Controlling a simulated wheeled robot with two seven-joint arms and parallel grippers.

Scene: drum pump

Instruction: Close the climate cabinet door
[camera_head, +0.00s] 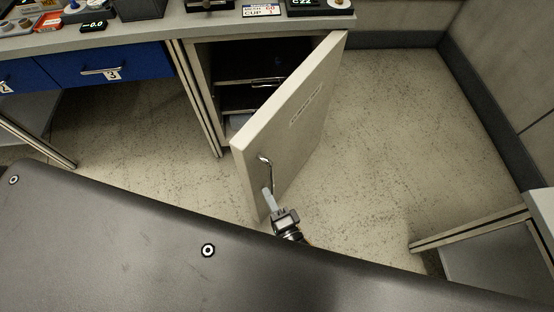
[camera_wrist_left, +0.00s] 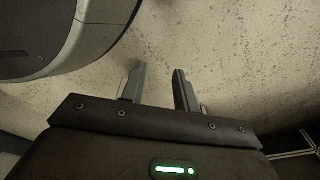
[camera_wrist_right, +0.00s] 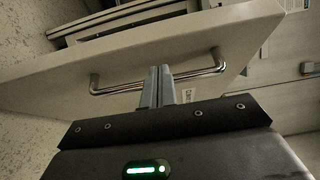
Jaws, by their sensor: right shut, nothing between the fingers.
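The climate cabinet door (camera_head: 297,125) stands wide open, swung out from the cabinet (camera_head: 235,85) under the counter. Its bar handle (camera_head: 267,172) is on the outer face near the free edge. My right gripper (camera_head: 268,196) is at the lower part of the handle. In the right wrist view the handle (camera_wrist_right: 115,89) runs across behind the shut fingers (camera_wrist_right: 157,84) of that gripper, with nothing between them. I cannot tell whether they touch the handle. My left gripper (camera_wrist_left: 158,82) shows only in its wrist view, open and empty above the floor.
Blue drawers (camera_head: 105,72) are left of the cabinet under the counter (camera_head: 140,38), which carries several small devices. A wall (camera_head: 510,75) and a grey stand-like unit (camera_head: 490,245) are at the right. The floor (camera_head: 385,130) right of the door is clear.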

